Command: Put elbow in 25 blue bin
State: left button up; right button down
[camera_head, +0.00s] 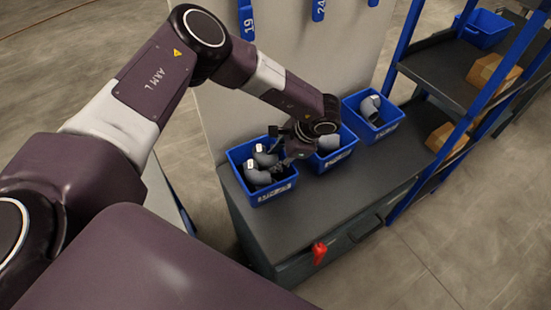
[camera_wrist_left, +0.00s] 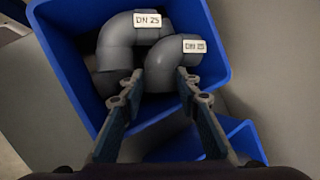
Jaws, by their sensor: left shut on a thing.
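The left blue bin (camera_head: 274,191) stands on the dark workbench and holds grey pipe elbows (camera_head: 256,176) with white labels. My left gripper (camera_head: 281,166) reaches down into this bin's right side. In the left wrist view, its two fingers (camera_wrist_left: 160,84) are closed on a grey elbow (camera_wrist_left: 180,62) labelled DN 25, inside the blue bin (camera_wrist_left: 62,62). Another grey elbow (camera_wrist_left: 118,45), also labelled DN 25, lies right beside it. The fingers hide part of the held elbow. My right gripper is not in view.
A middle blue bin (camera_head: 336,157) and a right blue bin (camera_head: 383,127) stand close by, each with a grey elbow. A blue-framed shelf (camera_head: 440,75) stands at right. The bench front is clear.

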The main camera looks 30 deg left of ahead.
pick_arm(q)
jog(key=shift+s+f+b, duration=0.15)
jog(key=shift+f+b, duration=0.2)
jog(key=shift+f, duration=0.05)
jog(key=o, duration=0.9)
jog(key=shift+r, duration=0.1)
jog(key=shift+r+p, duration=0.35)
jog(key=shift+p, duration=0.15)
jog(key=shift+b+v, duration=1.1)
jog(key=shift+v, duration=4.85)
jog(key=shift+d, duration=0.1)
